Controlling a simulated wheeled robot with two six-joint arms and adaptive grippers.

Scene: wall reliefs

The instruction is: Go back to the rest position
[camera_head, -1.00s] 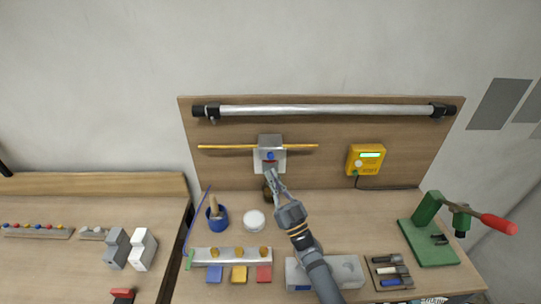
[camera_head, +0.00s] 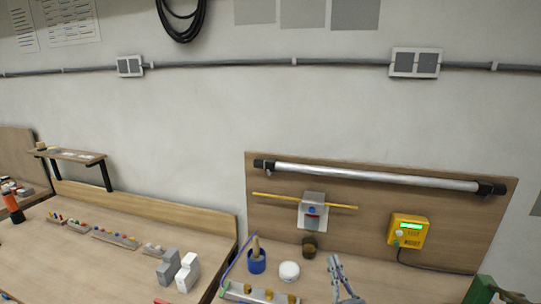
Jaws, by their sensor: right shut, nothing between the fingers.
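My right gripper (camera_head: 335,265) is at the bottom of the view, right of centre, over the workbench. It is shut and empty, with its arm leaving by the lower edge. It is apart from the grey wall device (camera_head: 313,199) with a blue button, which is fixed to the wooden back panel (camera_head: 370,238) with a yellow rod (camera_head: 275,198) running across it. My left gripper is not in view.
A blue cup (camera_head: 257,265) with a brush, a white round lid (camera_head: 289,271) and a dark jar (camera_head: 309,247) stand near the gripper. A yellow box (camera_head: 408,231) hangs on the panel. A green press (camera_head: 482,291) is at the lower right.

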